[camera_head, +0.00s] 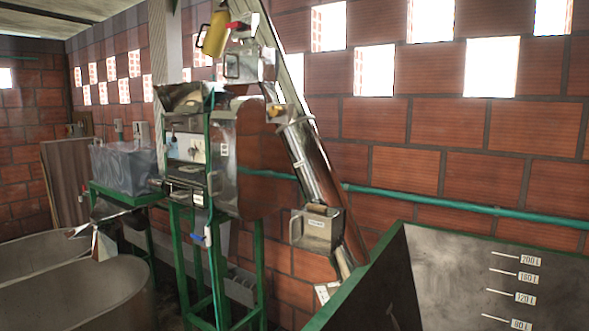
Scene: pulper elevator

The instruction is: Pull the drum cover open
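The pulper (188,150) stands left of centre on a green frame. A curved shiny metal cover (248,160), which looks like the drum cover, is on its right side. It appears seated against the green upright of the machine. I cannot tell for certain whether it is fully closed. A small label sits near its front edge. Neither of my grippers is in view.
A slanted metal elevator tube (312,165) rises behind the pulper, with a metal box (317,229) low on it. A large green-rimmed tank (480,285) fills the lower right. Round tanks (75,292) stand at lower left. A green pipe (430,200) runs along the brick wall.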

